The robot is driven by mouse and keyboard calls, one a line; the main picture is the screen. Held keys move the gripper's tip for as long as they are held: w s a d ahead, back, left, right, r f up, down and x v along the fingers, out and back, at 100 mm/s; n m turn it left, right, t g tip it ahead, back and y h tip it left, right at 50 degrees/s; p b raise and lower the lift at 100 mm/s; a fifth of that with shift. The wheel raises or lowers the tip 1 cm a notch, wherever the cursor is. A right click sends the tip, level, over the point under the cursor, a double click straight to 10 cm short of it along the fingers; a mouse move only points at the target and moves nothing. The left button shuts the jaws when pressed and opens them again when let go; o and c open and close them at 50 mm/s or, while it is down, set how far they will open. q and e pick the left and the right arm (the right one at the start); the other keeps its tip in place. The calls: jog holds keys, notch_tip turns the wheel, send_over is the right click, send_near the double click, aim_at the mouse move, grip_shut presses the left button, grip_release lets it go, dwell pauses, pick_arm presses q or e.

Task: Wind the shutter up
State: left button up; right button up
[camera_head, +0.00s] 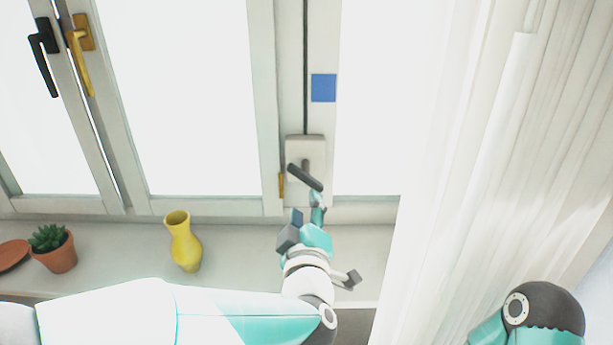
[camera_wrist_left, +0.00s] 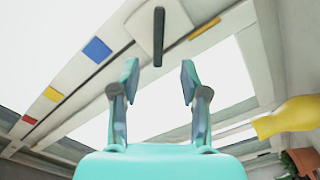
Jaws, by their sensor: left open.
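The shutter winder is a pale box (camera_head: 294,150) on the window post, with a dark crank handle (camera_head: 305,177) slanting down to the right. A thin black cord (camera_head: 305,60) runs up the post from the box. A blue square (camera_head: 323,88) marks the post; yellow (camera_wrist_left: 53,94) and red (camera_wrist_left: 29,119) marks also show in the left wrist view. My left gripper (camera_head: 308,212) is open and empty, just below the crank. In the left wrist view the crank handle (camera_wrist_left: 158,38) lies ahead, centred between the spread fingertips (camera_wrist_left: 159,76), with no visible contact. My right gripper is out of view.
A yellow vase (camera_head: 184,245) and a potted succulent (camera_head: 59,257) stand on the sill (camera_head: 120,262) to the left. A black handle (camera_head: 45,50) and a gold handle (camera_head: 81,50) are on the windows. A white curtain (camera_head: 480,170) hangs close on the right.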

aim_at(307, 182)
pick_arm(q)
jog(key=w+p, duration=0.1)
jog(key=w, duration=0.9)
jog(key=shift+w+p, duration=0.15)
jog(key=shift+p, duration=0.25)
grip_shut()
